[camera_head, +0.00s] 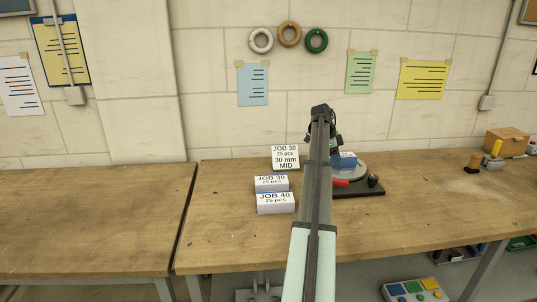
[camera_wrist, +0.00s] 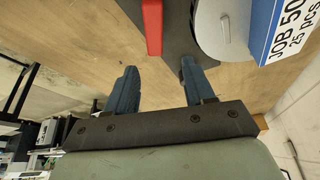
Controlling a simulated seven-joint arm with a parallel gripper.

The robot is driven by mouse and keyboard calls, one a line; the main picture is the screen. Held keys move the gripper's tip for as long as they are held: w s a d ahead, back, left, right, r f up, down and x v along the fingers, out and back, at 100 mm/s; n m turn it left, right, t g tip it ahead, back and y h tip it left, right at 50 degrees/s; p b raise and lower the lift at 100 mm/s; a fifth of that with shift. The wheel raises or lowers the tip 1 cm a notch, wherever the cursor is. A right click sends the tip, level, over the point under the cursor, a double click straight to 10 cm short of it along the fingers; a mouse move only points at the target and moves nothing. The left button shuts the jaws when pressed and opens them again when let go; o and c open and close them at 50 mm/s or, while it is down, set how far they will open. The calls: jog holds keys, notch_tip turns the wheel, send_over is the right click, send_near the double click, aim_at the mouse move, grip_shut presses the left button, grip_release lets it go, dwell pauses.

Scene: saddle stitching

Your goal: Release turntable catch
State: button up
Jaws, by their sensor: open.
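The turntable is a round grey disc (camera_head: 352,171) on a dark base plate (camera_head: 365,192), partly behind my arm. A red bar, which looks like the catch (camera_head: 341,182), lies at the disc's near left. In the wrist view the red bar (camera_wrist: 153,25) is at the top, beside the dark plate and the disc (camera_wrist: 212,32). A blue-and-white box marked JOB 50 (camera_wrist: 285,30) sits on the disc. My gripper (camera_wrist: 159,66) is open and empty. Its fingertips are below the red bar in the wrist view, apart from it. My arm hides much of the gripper in the head view.
Two JOB boxes (camera_head: 273,202) and a sign reading JOB 30, 30 mm MID (camera_head: 286,157) stand left of my arm. A black knob (camera_head: 373,180) is at the base's right. A cardboard box (camera_head: 506,142) is far right. The wooden bench (camera_head: 430,200) is clear between.

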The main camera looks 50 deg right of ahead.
jog(key=w+d+r+n+t+h, duration=0.2)
jog(key=w+r+n+h, duration=0.15)
jog(key=w+r, duration=0.2)
jog(key=w+a+f+n+t, duration=0.1)
jog(key=w+a+f+n, duration=0.1)
jog(key=w+a, duration=0.5)
jog(key=w+a+f+n+t, duration=0.1)
jog(key=w+a+f, duration=0.3)
jog(key=w, duration=0.9)
jog(key=a+n, duration=0.1)
jog(key=a, duration=0.1)
jog(key=shift+a, duration=0.35)
